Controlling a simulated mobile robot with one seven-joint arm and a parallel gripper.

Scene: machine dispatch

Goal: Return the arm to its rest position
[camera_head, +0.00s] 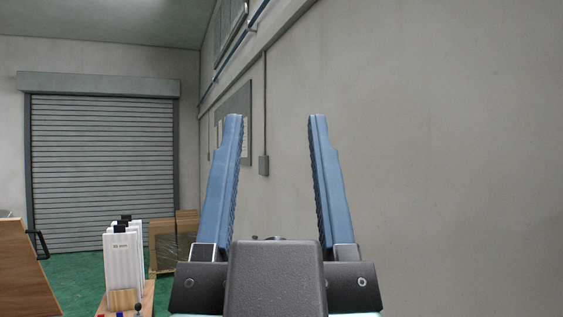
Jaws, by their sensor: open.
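My gripper (276,116) is in the middle of the head camera view. Its two blue fingers point up and stand wide apart, with nothing between them. Its dark body is at the bottom centre. The grey wall shows behind and between the fingers, and no object touches them. The rest of my arm is mostly out of view below.
A plain grey wall (460,150) fills the right side. At the lower left, white upright items (122,262) stand on a wooden surface, with brown boxes (163,248) beyond. A brown wooden panel (22,275) is at the left edge. A closed roller door (100,170) is behind.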

